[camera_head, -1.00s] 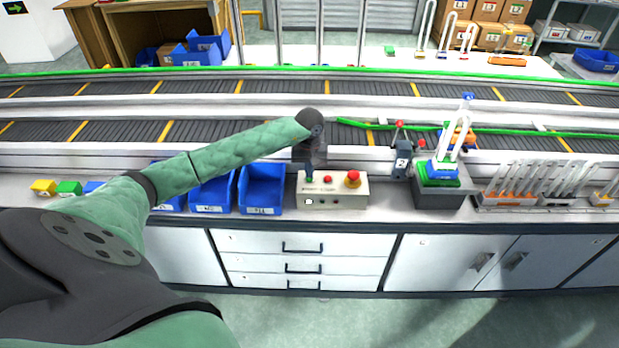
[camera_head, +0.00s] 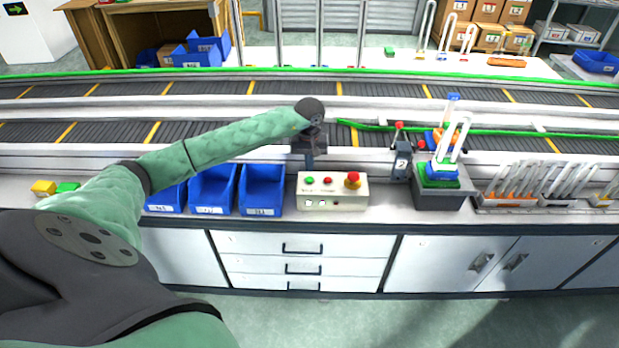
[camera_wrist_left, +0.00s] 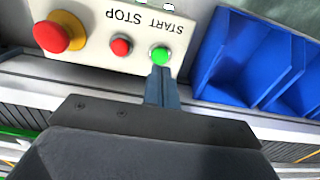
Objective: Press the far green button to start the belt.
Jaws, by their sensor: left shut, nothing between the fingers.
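The far green button (camera_head: 309,181) is on a pale control box (camera_head: 347,188) on the bench. In the left wrist view the green button (camera_wrist_left: 159,55) is lit bright green, beside the word START. A small red button (camera_head: 327,181) and a large red mushroom button on a yellow base (camera_head: 352,180) sit to its right in the head view. My left gripper (camera_head: 309,164) is shut and empty, fingertips just behind and above the green button. In the left wrist view its fingertips (camera_wrist_left: 162,72) appear just short of the button. My right gripper is not in view.
Blue bins (camera_head: 262,188) stand left of the control box. A grey post marked 2 (camera_head: 401,163) and a dark fixture (camera_head: 440,198) holding a white looped part stand to the right. Behind runs a two-lane belt (camera_head: 230,131) with yellow stripes.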

